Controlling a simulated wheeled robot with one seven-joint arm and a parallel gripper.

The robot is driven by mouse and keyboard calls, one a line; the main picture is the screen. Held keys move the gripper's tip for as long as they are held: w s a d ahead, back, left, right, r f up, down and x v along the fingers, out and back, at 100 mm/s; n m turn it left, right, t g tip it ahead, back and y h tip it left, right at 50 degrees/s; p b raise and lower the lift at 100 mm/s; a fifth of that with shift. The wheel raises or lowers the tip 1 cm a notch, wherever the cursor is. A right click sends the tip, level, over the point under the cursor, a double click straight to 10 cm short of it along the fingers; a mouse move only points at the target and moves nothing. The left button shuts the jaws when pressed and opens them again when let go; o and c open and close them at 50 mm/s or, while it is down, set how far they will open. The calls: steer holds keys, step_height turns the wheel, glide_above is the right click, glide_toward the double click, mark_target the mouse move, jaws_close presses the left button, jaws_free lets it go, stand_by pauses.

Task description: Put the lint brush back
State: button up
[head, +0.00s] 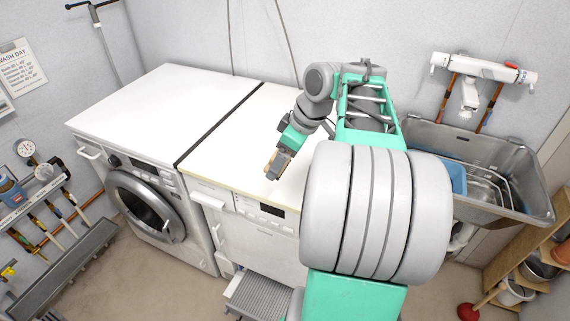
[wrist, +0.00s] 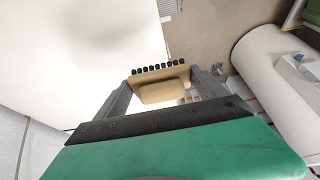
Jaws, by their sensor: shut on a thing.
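The lint brush (wrist: 160,90) is a tan block with a row of dark bristle tufts along its far edge in the wrist view. My gripper (head: 277,163) is shut on it, with one grey finger on each side of the block. In the head view only a small tan part of the brush (head: 270,161) shows at the fingertips. The brush is held near the front edge of the right-hand white machine's top (head: 237,135). I cannot tell how high above the top it is.
A front-loading washer (head: 150,95) stands to the left with a bare top. A metal sink (head: 520,185) with a blue tub (head: 456,178) and wire rack is at the right. A wall rail (head: 50,190) with hanging tools is at the left. A grey step (head: 258,297) stands in front.

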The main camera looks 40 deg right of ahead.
steer(key=w+d+f, duration=0.2)
steer(key=w+d, duration=0.1)
steer(key=w, duration=0.1)
glide_above(287, 174)
steer(key=f, duration=0.2)
steer(key=f+p, duration=0.1)
steer(key=f, duration=0.2)
steer(key=shift+s+a+f, duration=0.15)
steer(key=shift+a+f, duration=0.05)
steer(key=shift+d+f, duration=0.15)
steer(key=shift+f, duration=1.9)
steer(key=o, duration=1.1)
steer(key=shift+r, duration=0.15)
